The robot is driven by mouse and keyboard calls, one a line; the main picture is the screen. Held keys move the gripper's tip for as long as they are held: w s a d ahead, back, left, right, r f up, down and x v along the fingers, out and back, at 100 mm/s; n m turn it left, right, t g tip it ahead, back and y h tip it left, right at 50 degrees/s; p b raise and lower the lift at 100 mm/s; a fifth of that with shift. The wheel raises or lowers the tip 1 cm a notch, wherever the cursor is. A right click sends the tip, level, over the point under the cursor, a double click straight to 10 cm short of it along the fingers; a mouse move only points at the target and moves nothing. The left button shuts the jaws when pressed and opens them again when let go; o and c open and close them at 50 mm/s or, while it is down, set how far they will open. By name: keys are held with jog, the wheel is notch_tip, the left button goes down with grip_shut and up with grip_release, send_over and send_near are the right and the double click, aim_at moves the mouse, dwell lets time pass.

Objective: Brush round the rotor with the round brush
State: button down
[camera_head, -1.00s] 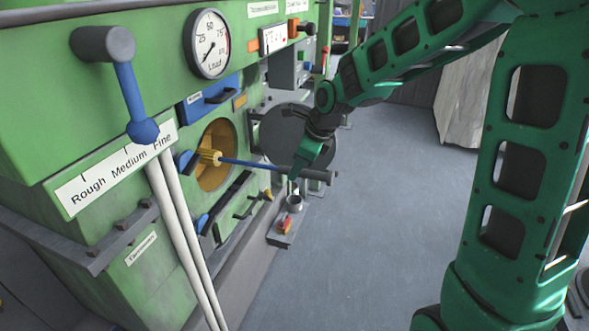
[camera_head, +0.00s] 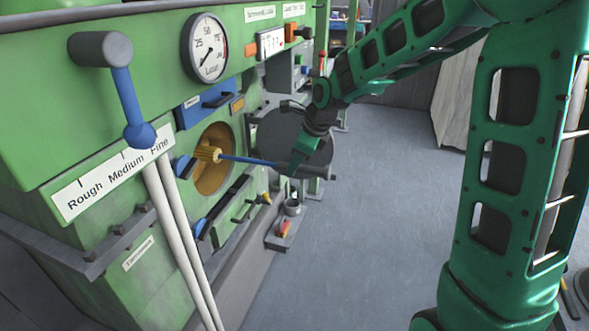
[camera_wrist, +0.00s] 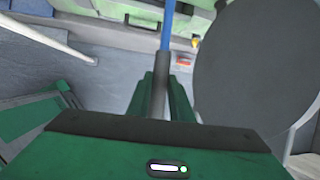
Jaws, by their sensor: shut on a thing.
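The round brush has a yellow bristle head (camera_head: 207,154), a thin blue shaft (camera_head: 245,160) and a dark grip. My gripper (camera_head: 291,167) is shut on the grip, with the shaft pointing left toward the machine. In the wrist view the grip (camera_wrist: 160,85) lies between my green fingers and the blue shaft (camera_wrist: 168,28) runs out the top. The bristle head appears at the mouth of a round, orange-brown opening (camera_head: 213,180) in the green machine. I cannot make out the rotor inside, nor whether the bristles touch anything.
A dark round door (camera_head: 305,140) stands open behind my gripper; it is close on the right in the wrist view (camera_wrist: 258,70). A blue lever (camera_head: 128,105), a load dial (camera_head: 206,47) and a small tray (camera_head: 283,235) are on the machine side.

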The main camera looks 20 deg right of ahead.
jog(key=shift+w+d+r, duration=0.2)
jog(key=shift+w, duration=0.45)
jog(key=shift+w+d+r, duration=0.15)
jog(key=shift+w+r, duration=0.05)
jog(key=shift+w, duration=0.4)
jog(key=shift+w+d+r, duration=0.2)
jog(key=shift+w, duration=0.45)
jog(key=shift+r, duration=0.15)
jog(key=r, duration=0.3)
jog(key=shift+s+a+r, duration=0.1)
jog(key=shift+s+a, duration=0.15)
jog(key=shift+s, duration=0.1)
jog(key=shift+s+a+r, duration=0.35)
jog(key=shift+s+r, duration=0.15)
jog(key=shift+r, duration=0.15)
jog(key=shift+s+a+r, duration=0.35)
jog(key=shift+s+r, duration=0.15)
jog(key=shift+r, duration=0.1)
